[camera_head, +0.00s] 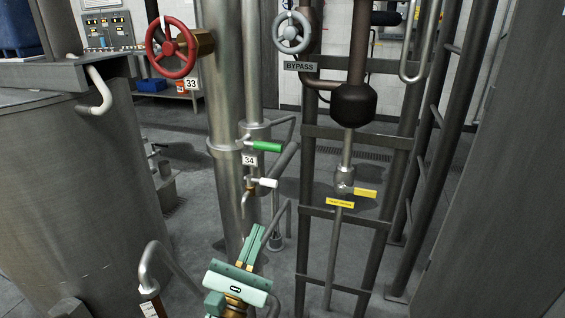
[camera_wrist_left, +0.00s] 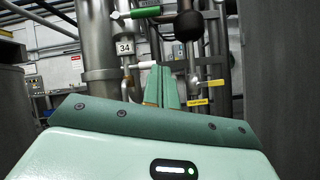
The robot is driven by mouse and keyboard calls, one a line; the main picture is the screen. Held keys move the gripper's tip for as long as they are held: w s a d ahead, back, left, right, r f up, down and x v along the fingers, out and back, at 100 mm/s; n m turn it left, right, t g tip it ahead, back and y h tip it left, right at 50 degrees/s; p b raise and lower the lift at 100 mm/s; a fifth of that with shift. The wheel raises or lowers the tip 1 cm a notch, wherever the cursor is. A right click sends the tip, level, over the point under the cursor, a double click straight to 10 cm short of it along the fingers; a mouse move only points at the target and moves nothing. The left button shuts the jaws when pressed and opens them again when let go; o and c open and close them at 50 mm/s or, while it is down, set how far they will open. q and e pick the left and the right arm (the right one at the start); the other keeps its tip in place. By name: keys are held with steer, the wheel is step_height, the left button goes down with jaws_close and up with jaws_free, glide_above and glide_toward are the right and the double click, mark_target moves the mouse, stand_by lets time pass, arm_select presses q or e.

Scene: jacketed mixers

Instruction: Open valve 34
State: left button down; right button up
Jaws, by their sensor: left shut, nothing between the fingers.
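A "34" tag (camera_head: 249,160) hangs on a thin pipe beside a thick steel column; it also shows in the left wrist view (camera_wrist_left: 125,46). A green lever handle (camera_head: 267,147) sticks out to the right just above the tag, and it shows in the left wrist view (camera_wrist_left: 146,12). A white lever handle (camera_head: 268,183) sticks out to the right just below the tag. I cannot tell for certain which lever the tag names. My left gripper (camera_head: 256,234) is shut and empty, below the white lever and apart from it. My right gripper is not in view.
A red handwheel (camera_head: 171,47) with a "33" tag and a grey handwheel (camera_head: 291,32) above a "BYPASS" sign (camera_head: 301,67) sit higher. A yellow lever (camera_head: 366,193) is to the right, on a pipe by a dark frame. A large steel tank (camera_head: 75,190) stands left.

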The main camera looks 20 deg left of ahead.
mark_target(259, 145)
arm_select(q)
steer(key=w+r+n+y+p, duration=0.1)
steer(key=w+r+n, duration=0.4)
steer(key=w+r, duration=0.4)
steer(key=shift+a+r+t+y+p, duration=0.3)
steer(key=shift+a+r+y, duration=0.15)
steer(key=shift+r, duration=0.15)
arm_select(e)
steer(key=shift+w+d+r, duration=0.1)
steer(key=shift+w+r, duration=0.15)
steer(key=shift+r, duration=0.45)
arm_select(q)
steer(key=shift+s, duration=0.1)
